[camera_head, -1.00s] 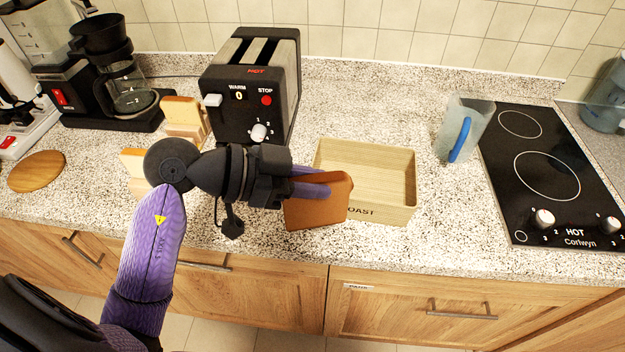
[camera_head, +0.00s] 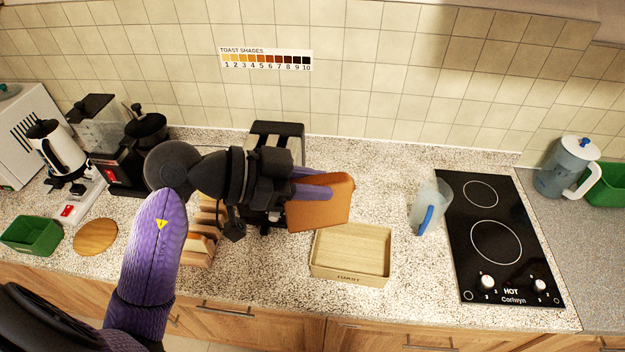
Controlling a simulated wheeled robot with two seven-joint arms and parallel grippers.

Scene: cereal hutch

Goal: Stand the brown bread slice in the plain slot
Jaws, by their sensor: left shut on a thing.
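My left gripper (camera_head: 318,188) is shut on the brown bread slice (camera_head: 322,212), holding it by its left side, tilted. In the picture the slice lies just above the back left part of the wooden box (camera_head: 350,272) marked TOAST, which looks empty. The black toaster (camera_head: 278,128) stands behind my gripper, which hides most of its front; I cannot make out its slots clearly. I cannot tell which slot is the plain one. My right gripper is out of view.
A toast shade chart (camera_head: 266,60) hangs on the tiled wall. A jug with a blue handle (camera_head: 431,208) stands beside the black hob (camera_head: 497,240) at right. A coffee maker (camera_head: 125,155), round board (camera_head: 95,236) and green bin (camera_head: 32,234) are at left.

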